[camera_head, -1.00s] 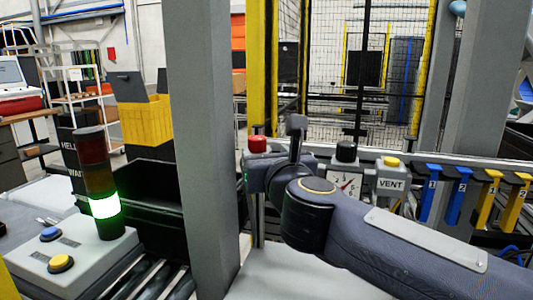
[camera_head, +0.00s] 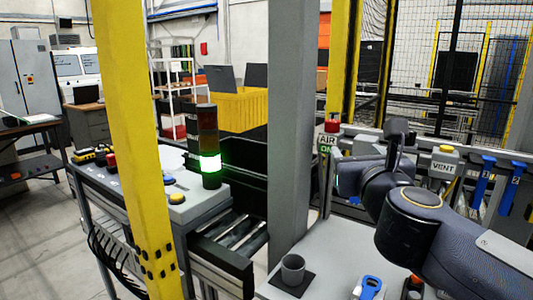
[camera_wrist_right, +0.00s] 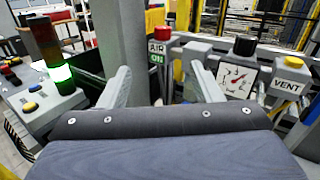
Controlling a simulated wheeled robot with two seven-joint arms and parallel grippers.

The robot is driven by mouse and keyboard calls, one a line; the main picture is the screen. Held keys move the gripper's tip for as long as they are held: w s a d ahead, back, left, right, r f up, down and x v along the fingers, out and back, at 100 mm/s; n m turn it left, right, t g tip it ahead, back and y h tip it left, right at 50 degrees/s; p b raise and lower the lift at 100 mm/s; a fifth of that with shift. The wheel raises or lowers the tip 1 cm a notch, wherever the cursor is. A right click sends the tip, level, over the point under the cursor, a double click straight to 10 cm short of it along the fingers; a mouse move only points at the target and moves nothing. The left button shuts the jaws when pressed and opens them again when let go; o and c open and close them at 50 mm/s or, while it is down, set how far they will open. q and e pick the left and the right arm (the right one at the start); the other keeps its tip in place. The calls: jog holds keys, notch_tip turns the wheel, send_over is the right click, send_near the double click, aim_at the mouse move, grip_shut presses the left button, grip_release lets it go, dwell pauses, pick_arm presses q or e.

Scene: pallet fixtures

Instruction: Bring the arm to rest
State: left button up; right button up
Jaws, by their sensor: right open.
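My right arm comes in from the lower right of the head view, and its gripper (camera_head: 347,172) is held out in front of the panel with the red button. It is partly hidden behind its own wrist. In the right wrist view the two pale fingers of the right gripper (camera_wrist_right: 161,85) stand wide apart with nothing between them. Behind them are the AIR ON sign (camera_wrist_right: 158,52), the gauge (camera_wrist_right: 235,78) and the VENT box (camera_wrist_right: 288,77). My left gripper is not in view.
A grey post (camera_head: 292,110) stands left of the gripper, and a yellow post (camera_head: 138,140) stands nearer at left. A stack light (camera_head: 209,145) glows green. A grey cup (camera_head: 292,268) and a blue-handled item (camera_head: 370,288) are on the pale table (camera_head: 330,255) below the arm.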

jog(key=s+d+f+n+g+y+p, duration=0.2)
jog(key=s+f+n+g, duration=0.4)
jog(key=s+f+n, duration=0.6)
jog(key=s+d+f+n+g+y+p, duration=0.2)
jog(key=s+f+n+g, duration=0.4)
jog(key=s+f+n, duration=0.7)
notch_tip(320, 180, down, 3)
jog(key=n+p, duration=0.1)
jog(key=n, duration=0.7)
jog(key=shift+d+r+n+y, duration=0.15)
jog(key=shift+n+y, duration=0.15)
